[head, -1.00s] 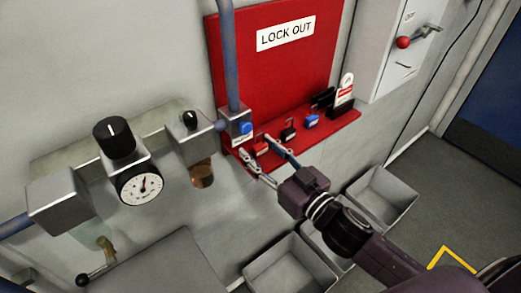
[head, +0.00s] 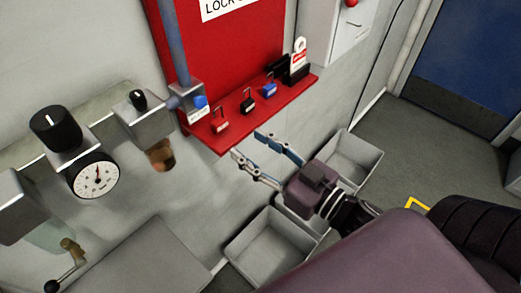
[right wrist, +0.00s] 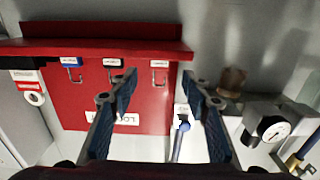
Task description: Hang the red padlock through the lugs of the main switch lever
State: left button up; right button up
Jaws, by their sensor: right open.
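The red padlock (head: 220,124) stands on the red shelf with its shackle up, left of the black padlock (head: 248,104) and the blue padlock (head: 268,89). My right gripper (head: 247,146) is open and empty, in front of and below the shelf edge, apart from the red padlock. In the right wrist view, the red padlock (right wrist: 160,64) appears upside down between the open fingers (right wrist: 160,86). The main switch's red knob (head: 351,3) is cut by the top edge of the head view; its lugs are out of view. My left gripper is not in view.
The red lockout board (head: 225,65) backs the shelf (head: 282,104). A blue-button valve (head: 199,102) is left of the red padlock. A gauge (head: 95,176) is farther left. Grey bins (head: 268,250) stand below my right gripper.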

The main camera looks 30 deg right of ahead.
jog(key=shift+v, duration=0.9)
jog(key=s+d+f+m+g+h, duration=0.15)
jog(key=d+f, duration=0.25)
jog(key=f, duration=0.9)
jog(key=d+f+g+h, duration=0.2)
jog(key=d+f+g, duration=0.1)
jog(key=f, duration=1)
jog(key=s+d+f+m+g+h, duration=0.15)
jog(key=d+f, duration=0.25)
jog(key=f, duration=0.8)
jog(key=s+f+g+h, duration=0.1)
jog(key=s+f+g, duration=0.1)
jog(key=s+f, duration=0.45)
jog(key=s+f+g+h, duration=0.1)
jog(key=s+f+g, duration=0.15)
jog(key=f, duration=0.75)
jog(key=s+a+f+g, duration=0.2)
jog(key=s+f, duration=0.4)
jog(key=s, duration=0.3)
jog(key=s+a+f+n+g, duration=0.1)
jog(key=s+a+f+g, duration=0.2)
jog(key=s+f, duration=0.3)
jog(key=s+a, duration=0.1)
jog(key=s, duration=0.3)
jog(key=shift+s+a+y, duration=0.25)
jog(key=shift+s+y, duration=0.05)
jog(key=shift+y, duration=0.1)
jog(key=shift+f+g, duration=0.1)
jog(key=shift+g, duration=0.15)
